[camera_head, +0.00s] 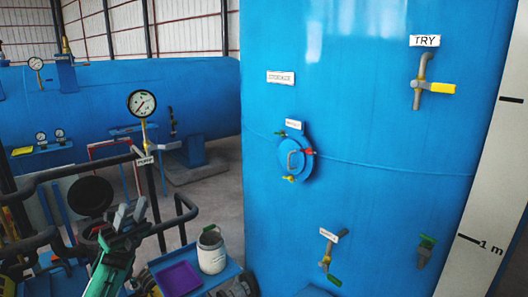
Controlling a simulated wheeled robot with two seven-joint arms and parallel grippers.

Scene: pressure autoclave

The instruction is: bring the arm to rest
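My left gripper (130,211) shows at the lower left, at the end of a green and grey arm part. Its two grey fingers point up and stand a little apart, with nothing seen between them. It is in front of dark pipework and to the left of a blue cart. My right gripper is not in view.
A large blue tank (350,215) with valves and a round hatch (294,158) fills the right. A white canister (211,252) and a purple tray (179,279) are on the blue cart. A pressure gauge (142,103) stands on a post behind the gripper. Black railings (62,170) are at left.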

